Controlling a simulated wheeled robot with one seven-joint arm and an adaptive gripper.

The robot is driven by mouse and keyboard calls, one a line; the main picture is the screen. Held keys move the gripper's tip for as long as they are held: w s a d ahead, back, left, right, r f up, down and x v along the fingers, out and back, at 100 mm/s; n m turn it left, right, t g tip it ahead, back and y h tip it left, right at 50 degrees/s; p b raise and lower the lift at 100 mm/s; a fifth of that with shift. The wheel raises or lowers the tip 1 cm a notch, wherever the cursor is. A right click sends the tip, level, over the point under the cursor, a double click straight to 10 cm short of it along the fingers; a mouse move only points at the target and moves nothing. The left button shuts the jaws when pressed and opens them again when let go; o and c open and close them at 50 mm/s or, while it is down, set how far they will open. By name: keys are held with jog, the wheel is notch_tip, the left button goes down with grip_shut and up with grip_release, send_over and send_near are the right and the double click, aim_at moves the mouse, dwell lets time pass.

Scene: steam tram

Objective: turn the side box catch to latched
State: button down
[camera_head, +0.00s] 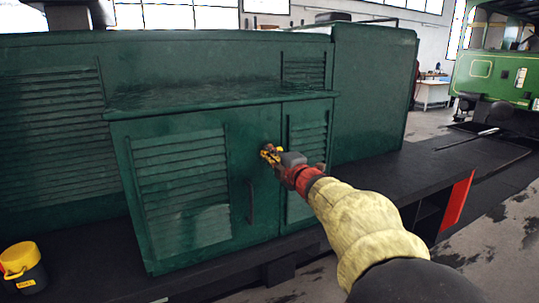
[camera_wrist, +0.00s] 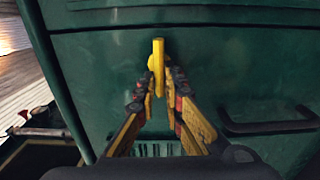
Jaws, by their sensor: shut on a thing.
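The side box (camera_head: 180,222) is a dark green metal box with louvred doors on the side of the tram; its door also fills the wrist view (camera_wrist: 230,70). The catch (camera_wrist: 157,55) is a small yellow handle on the door, lying along the picture's vertical in the wrist view. My gripper (camera_wrist: 160,88) is at the door, its yellow fingers closed on the catch from both sides. In the head view my gripper (camera_head: 270,152) hides most of the catch. I cannot tell from these frames whether the catch is latched.
A dark door handle (camera_head: 250,202) sits below the gripper; it shows in the wrist view (camera_wrist: 268,122) at the right. A yellow and black container (camera_head: 22,266) stands on the running board at the left. Another green vehicle (camera_head: 495,75) stands at the far right.

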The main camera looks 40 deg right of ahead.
jog(key=c, duration=1.9)
grip_release()
jog(key=shift+s, duration=0.1)
jog(key=v, duration=0.7)
jog(key=shift+s, duration=0.15)
